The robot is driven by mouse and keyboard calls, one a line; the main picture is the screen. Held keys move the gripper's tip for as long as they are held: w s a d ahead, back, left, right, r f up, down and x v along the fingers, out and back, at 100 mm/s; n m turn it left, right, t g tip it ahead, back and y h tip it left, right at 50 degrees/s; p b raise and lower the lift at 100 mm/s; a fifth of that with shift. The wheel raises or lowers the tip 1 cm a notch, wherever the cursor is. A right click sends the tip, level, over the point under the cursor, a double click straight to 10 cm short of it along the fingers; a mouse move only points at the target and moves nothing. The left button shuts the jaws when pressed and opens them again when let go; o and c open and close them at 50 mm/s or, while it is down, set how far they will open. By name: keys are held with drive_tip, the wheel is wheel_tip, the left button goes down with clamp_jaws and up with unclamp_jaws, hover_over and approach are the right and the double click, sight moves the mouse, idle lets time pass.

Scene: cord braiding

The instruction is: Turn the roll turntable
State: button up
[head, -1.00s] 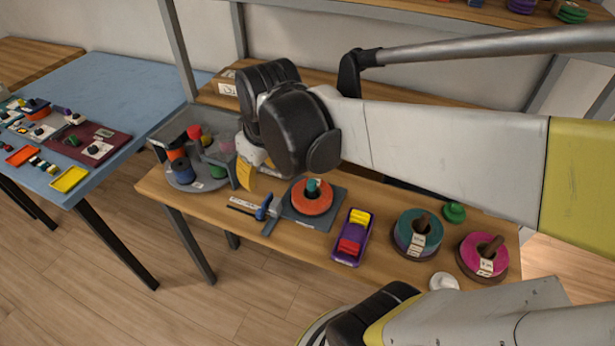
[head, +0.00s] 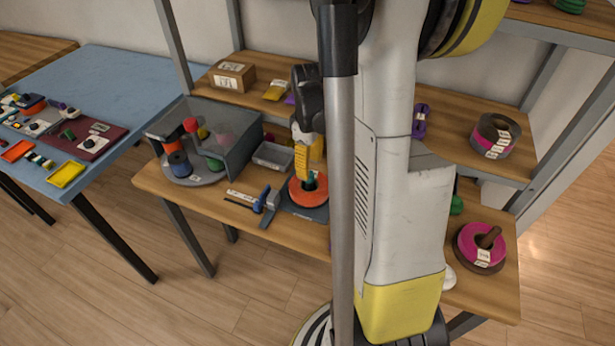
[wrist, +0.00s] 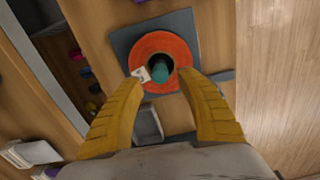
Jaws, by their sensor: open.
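The round grey turntable (head: 197,178) sits at the left of the wooden bench, partly under a grey see-through hood (head: 237,146). It carries small rolls: an orange and red one, a blue one (head: 180,164) and a green one. Small coloured rolls also show at the left in the wrist view (wrist: 93,87). My gripper (head: 308,180) is right of the hood, above an orange roll (head: 300,195) on a dark square plate. In the wrist view, the yellow fingers are open and empty, one tip towards each side of the orange roll (wrist: 148,50) and its green centre.
A grey tray (head: 272,154) lies between hood and orange roll. A blue-handled tool (head: 262,200) lies at the front. A pink roll (head: 482,245) is at the right end. A cardboard box (head: 232,75) stands on the rear shelf. My arm hides the bench's middle.

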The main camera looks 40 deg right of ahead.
sight(309, 183)
drive_tip(key=shift+f+b, duration=0.5)
drive_tip(key=shift+f, duration=1.35)
clamp_jaws()
drive_tip(key=shift+m, duration=0.7)
drive_tip(key=shift+m, duration=11.3)
